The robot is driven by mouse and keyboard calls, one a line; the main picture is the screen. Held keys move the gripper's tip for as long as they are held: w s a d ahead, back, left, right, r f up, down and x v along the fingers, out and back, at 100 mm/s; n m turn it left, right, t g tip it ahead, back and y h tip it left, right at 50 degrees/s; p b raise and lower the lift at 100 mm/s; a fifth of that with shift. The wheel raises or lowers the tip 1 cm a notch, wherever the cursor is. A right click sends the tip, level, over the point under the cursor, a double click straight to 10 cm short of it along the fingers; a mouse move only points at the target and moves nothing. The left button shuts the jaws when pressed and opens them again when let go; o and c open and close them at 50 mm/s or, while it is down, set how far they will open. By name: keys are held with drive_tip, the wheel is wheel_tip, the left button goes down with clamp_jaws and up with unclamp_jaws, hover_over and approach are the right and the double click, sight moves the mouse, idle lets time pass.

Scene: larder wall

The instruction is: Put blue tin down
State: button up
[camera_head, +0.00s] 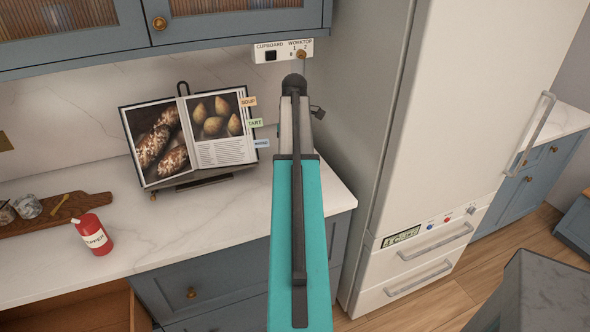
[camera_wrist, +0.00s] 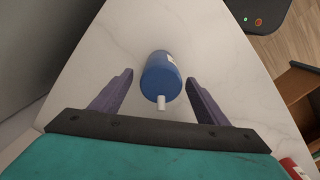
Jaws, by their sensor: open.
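The blue tin (camera_wrist: 161,72) shows in the wrist view as a blue cylinder with a short white spout and a pale label at its far edge. It appears to stand on the white marble worktop (camera_wrist: 105,40). My gripper (camera_wrist: 157,80) is open, with one purple-grey finger on each side of the tin. A gap of pale worktop shows between the tin and each finger. In the head view my teal arm reaches towards the right end of the worktop (camera_head: 190,230) and hides the tin and the fingers.
A red tin (camera_head: 92,235) stands near the worktop's front edge, by a wooden board (camera_head: 60,212) with small jars. An open cookbook (camera_head: 190,135) leans on a stand left of my arm. A tall fridge (camera_head: 450,120) stands at the right. A drawer (camera_head: 80,310) is open below.

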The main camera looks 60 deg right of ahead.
idle(0.3)
drive_tip(key=shift+f+p, duration=1.1)
drive_tip(key=shift+f, duration=1.5)
drive_tip(key=c, duration=1.4)
drive_tip(key=shift+c, duration=0.2)
drive_tip(key=shift+r, duration=0.15)
